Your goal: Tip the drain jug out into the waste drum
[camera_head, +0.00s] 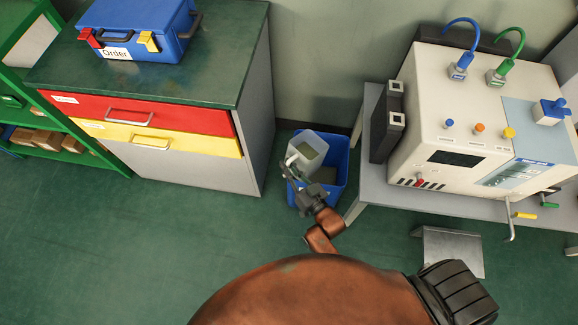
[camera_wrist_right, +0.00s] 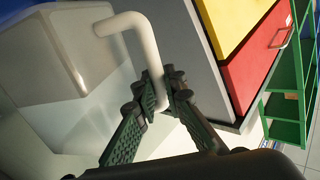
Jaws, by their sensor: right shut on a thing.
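The drain jug (camera_head: 308,150) is a pale, translucent, squarish vessel with a white bent handle. It is above the blue waste drum (camera_head: 337,197), which stands on the floor between the drawer cabinet and the machine bench. My right gripper (camera_head: 290,172) is shut on the jug's handle. In the right wrist view the fingers (camera_wrist_right: 160,88) close around the handle's lower end, and the jug (camera_wrist_right: 65,55) fills the upper left. The jug's mouth faces up toward the head camera; I cannot tell its exact tilt or what it holds. My left gripper is not in view.
A drawer cabinet (camera_head: 190,168) stands left of the drum, with a blue case (camera_head: 150,20) on top. A white machine (camera_head: 455,115) sits on a grey bench (camera_head: 372,185) to the right. A grey metal step (camera_head: 453,252) is below its tap. Floor at left is clear.

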